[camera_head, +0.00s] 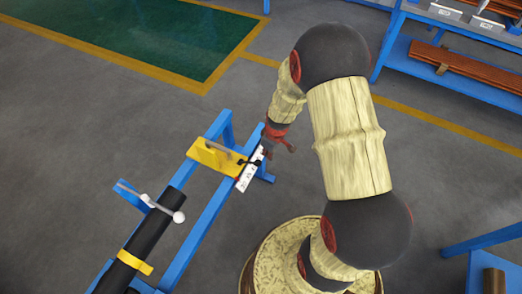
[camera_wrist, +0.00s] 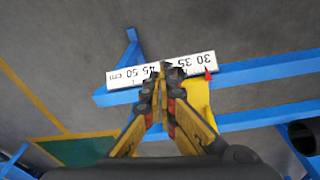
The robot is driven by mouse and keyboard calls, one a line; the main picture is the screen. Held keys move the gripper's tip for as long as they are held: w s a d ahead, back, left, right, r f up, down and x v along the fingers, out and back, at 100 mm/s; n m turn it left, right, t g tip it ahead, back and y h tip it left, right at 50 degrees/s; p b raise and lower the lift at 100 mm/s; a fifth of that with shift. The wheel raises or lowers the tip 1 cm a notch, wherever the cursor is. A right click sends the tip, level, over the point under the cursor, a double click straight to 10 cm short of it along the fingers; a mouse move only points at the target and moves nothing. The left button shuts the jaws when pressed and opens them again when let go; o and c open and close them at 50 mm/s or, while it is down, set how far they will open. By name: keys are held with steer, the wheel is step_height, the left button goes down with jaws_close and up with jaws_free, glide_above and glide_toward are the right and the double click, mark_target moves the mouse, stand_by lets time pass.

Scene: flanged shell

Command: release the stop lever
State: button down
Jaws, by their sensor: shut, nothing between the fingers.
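A yellow stop block (camera_head: 216,157) sits across the blue rails, with a thin grey rod on it and a small dark lever-like part (camera_head: 243,162) at its right end. I cannot tell for sure which of these is the stop lever. A white scale (camera_head: 248,178) lies along the right rail beside the block. In the wrist view the scale (camera_wrist: 125,77) shows numbers, with a red pointer (camera_wrist: 208,73) at its edge. The yellow block (camera_wrist: 198,97) is partly hidden behind my gripper (camera_wrist: 162,75). My gripper is shut and empty, its fingertips in front of the scale; contact cannot be told.
A black tube (camera_head: 127,262) with a yellow band lies on the blue frame (camera_head: 201,228) at lower left. A blue shelf (camera_head: 455,83) is at upper right. The grey floor between is clear.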

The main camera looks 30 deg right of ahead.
steer(key=shift+s+d+r, duration=0.15)
steer(key=shift+s+d, duration=0.25)
steer(key=shift+s, duration=0.25)
steer(key=shift+s+d+r, duration=0.15)
steer(key=shift+s+d, duration=0.3)
steer(key=shift+s, duration=0.25)
steer(key=shift+s+d+r, duration=0.15)
steer(key=shift+s+d, duration=0.25)
steer(key=shift+s, duration=0.25)
steer(key=s+a+r+m+g+y, duration=0.1)
steer(key=s+a+r+m+g, duration=0.1)
steer(key=s+a+r+m, duration=0.25)
steer(key=s+a+r+t, duration=0.2)
steer(key=s+a+r, duration=0.1)
steer(key=r, duration=0.8)
steer(key=s+a+r+t+h, duration=0.1)
steer(key=s+a+r+t, duration=0.1)
steer(key=r, duration=1)
steer(key=s+a+r+t, duration=0.1)
steer(key=s+a+r, duration=0.2)
steer(key=r, duration=0.8)
steer(key=shift+s+a+r+t, duration=0.3)
steer(key=shift+s+a+t, duration=0.1)
steer(key=shift+s, duration=0.15)
